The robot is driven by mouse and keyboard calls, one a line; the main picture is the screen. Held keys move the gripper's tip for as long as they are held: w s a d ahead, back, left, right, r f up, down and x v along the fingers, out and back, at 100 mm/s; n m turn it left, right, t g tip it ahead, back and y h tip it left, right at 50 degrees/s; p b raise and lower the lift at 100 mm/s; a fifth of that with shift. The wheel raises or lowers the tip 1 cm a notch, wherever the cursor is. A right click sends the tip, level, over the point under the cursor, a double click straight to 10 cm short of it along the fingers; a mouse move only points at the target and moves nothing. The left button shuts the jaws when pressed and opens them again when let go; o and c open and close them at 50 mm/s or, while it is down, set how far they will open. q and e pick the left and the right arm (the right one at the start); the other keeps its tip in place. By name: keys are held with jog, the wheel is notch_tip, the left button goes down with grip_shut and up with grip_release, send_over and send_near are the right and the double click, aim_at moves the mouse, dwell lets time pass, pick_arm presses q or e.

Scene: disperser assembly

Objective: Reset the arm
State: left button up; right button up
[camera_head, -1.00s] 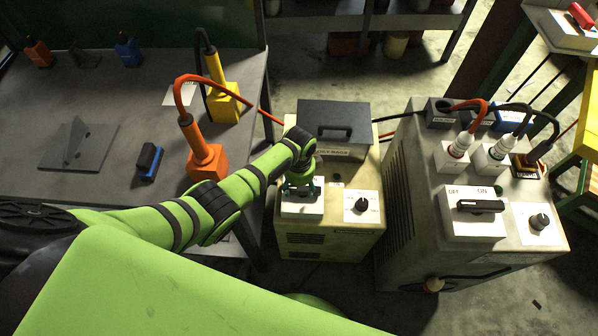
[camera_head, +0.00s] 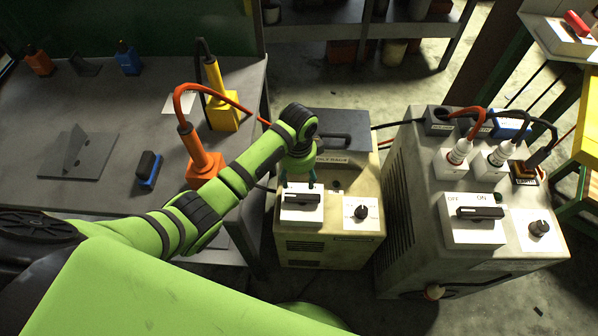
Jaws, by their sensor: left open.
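My left arm comes in green from the left. Its gripper (camera_head: 299,184) is open, pointing down over the smaller beige machine (camera_head: 300,246). It is just behind the dark handle on that machine's white switch plate (camera_head: 302,216); I cannot tell whether it touches the handle. The gripper's fingers are small and partly hidden by the wrist. My right gripper does not show.
A larger grey machine (camera_head: 400,200) with a switch handle (camera_head: 480,212), a knob (camera_head: 539,228) and cabled plugs stands to the right. The grey table (camera_head: 90,197) at left holds an orange connector (camera_head: 204,162), a yellow connector (camera_head: 222,112) and a blue-black block (camera_head: 149,168).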

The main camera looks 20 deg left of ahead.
pick_arm(q)
jog(key=s+d+f+n+t+h, duration=0.15)
jog(key=s+n, duration=0.35)
jog(key=s, duration=0.5)
jog(key=s+a+r+n+t+y, duration=0.1)
jog(key=s+a+r+n, duration=0.25)
jog(key=s, duration=0.25)
jog(key=s+a+r+n+t, duration=0.1)
jog(key=s+a+r+n, duration=0.1)
jog(key=s+r+n, duration=0.3)
jog(key=s+f+m+g, duration=0.1)
jog(key=s+f, duration=0.2)
jog(key=f, duration=2.2)
jog(key=s+a+f+g, duration=0.1)
jog(key=s+a+f, duration=0.2)
jog(key=s+f, duration=1)
jog(key=s, duration=0.2)
jog(key=shift+s+f, duration=0.25)
jog(key=shift+s, duration=0.15)
jog(key=shift+g+y, duration=0.25)
